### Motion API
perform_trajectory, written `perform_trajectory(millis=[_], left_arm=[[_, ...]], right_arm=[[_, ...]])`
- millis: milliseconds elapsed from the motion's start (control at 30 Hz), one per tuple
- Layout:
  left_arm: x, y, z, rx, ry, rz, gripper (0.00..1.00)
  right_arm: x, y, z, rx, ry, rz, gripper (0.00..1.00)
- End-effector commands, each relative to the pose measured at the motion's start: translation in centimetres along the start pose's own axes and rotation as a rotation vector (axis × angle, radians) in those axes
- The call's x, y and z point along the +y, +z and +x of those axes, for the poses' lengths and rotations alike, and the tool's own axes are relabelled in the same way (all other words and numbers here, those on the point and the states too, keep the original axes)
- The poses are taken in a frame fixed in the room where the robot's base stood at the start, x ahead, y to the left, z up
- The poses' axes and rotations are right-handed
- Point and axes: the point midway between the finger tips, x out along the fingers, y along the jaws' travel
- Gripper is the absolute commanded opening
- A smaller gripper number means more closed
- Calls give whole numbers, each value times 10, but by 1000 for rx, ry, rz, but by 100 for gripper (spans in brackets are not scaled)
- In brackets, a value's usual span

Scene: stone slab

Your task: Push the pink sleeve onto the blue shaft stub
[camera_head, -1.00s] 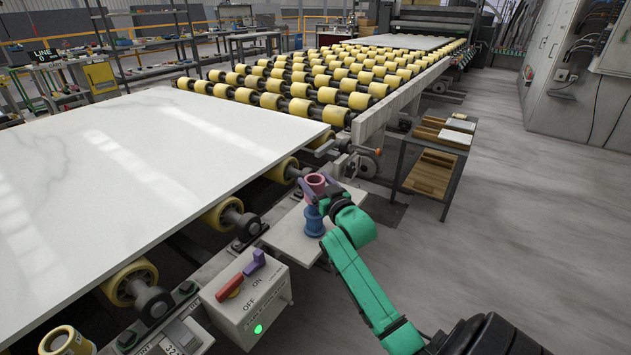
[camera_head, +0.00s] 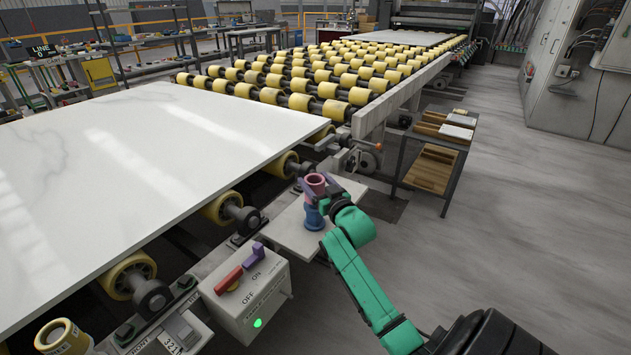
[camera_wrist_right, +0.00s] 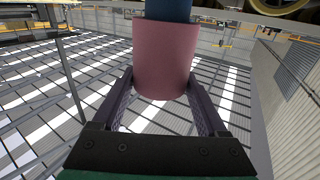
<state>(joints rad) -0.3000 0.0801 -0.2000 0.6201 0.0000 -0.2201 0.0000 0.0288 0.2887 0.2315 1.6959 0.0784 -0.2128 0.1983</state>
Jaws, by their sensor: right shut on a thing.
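The pink sleeve (camera_head: 315,184) is upright on top of the blue shaft stub (camera_head: 313,218), in line with it. The stub stands on a pale plate beside the stone slab. My right gripper (camera_head: 318,190) is shut on the sleeve from the right side. In the right wrist view the sleeve (camera_wrist_right: 165,55) is between the two fingers of the gripper (camera_wrist_right: 160,82). The blue stub (camera_wrist_right: 168,9) meets the sleeve's upper picture edge there, with no gap showing. How far the stub reaches inside is hidden. My left gripper is not in view.
The pale plate (camera_head: 292,238) has free room around the stub. A switch box (camera_head: 243,298) with red and purple levers stands in front. The white slab (camera_head: 130,165) on yellow rollers lies to the left. A trolley (camera_head: 437,152) stands at the back right.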

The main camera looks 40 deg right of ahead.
Motion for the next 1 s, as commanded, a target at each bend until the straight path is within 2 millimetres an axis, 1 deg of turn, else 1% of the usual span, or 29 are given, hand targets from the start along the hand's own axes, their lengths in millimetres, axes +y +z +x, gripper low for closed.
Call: perform_trajectory(millis=[933, 967, 1000], left_arm=[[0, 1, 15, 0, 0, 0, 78], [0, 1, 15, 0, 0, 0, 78], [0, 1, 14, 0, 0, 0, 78]], right_arm=[[0, 24, 0, 0, 0, 0, 15], [0, 24, 0, 1, 0, 0, 83], [0, 23, 0, 1, 0, 0, 99]])
